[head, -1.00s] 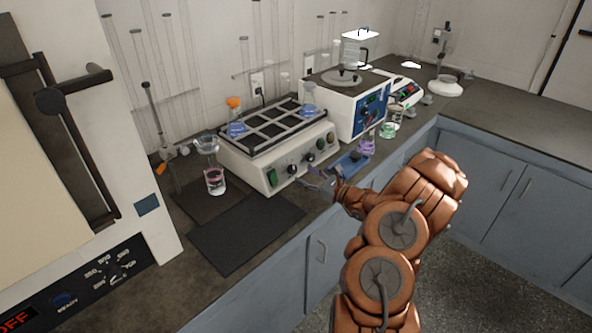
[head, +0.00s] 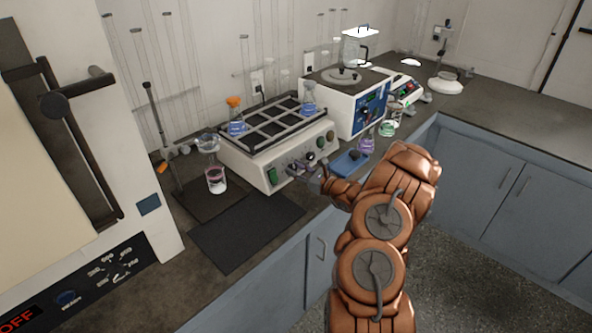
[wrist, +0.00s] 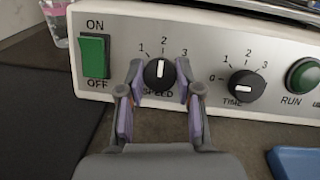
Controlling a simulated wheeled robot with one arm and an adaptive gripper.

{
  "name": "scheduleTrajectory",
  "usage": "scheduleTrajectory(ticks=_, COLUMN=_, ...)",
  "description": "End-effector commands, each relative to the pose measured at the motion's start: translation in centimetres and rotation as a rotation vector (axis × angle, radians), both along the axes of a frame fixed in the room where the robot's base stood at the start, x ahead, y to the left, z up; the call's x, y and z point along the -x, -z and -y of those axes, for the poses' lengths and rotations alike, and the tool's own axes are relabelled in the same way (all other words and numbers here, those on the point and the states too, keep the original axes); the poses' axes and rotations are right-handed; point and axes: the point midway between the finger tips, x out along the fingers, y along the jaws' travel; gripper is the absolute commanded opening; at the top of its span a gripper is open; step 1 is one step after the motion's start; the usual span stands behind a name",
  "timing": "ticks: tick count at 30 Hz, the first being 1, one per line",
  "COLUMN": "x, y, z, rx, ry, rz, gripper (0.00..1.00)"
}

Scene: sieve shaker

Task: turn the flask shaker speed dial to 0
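The flask shaker (head: 262,165) is a white box with a dark rack on top, standing on the bench. Its black speed dial (wrist: 160,73) is in the middle of the wrist view, with its white mark pointing up, close to the 2. The 1, 2 and 3 show; the place left of the dial, where a 0 could be, is behind a finger. My gripper (wrist: 160,80) is open, its purple-padded fingers on either side of the speed dial, with a small gap seeming to show at each side. In the head view my gripper (head: 308,171) is at the shaker's front panel.
Right of the speed dial are the black time dial (wrist: 243,86) and the green run button (wrist: 303,75). A green on/off switch (wrist: 94,57) is at left. A blue tray (head: 351,162) lies right of my gripper. Flasks (head: 237,124) stand on the shaker's rack.

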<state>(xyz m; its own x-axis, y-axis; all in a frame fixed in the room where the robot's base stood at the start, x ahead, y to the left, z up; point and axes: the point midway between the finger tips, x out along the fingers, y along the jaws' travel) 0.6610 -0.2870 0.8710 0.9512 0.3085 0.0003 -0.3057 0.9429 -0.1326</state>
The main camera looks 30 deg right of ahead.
Motion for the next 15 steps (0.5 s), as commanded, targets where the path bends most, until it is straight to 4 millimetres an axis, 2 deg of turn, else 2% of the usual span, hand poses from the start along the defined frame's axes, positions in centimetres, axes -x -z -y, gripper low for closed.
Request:
scheduleTrajectory(ticks=1, x=0.01, y=0.0, z=-0.03, rx=0.0, ry=-0.001, rz=0.0, gripper=0.26)
scheduleTrajectory(ticks=9, x=0.02, y=0.01, z=-0.05, rx=0.0, ry=-0.001, rz=0.0, gripper=0.0)
scheduleTrajectory(ticks=15, x=-0.02, y=0.14, z=-0.08, rx=0.017, ry=-0.009, rz=0.004, gripper=0.0)
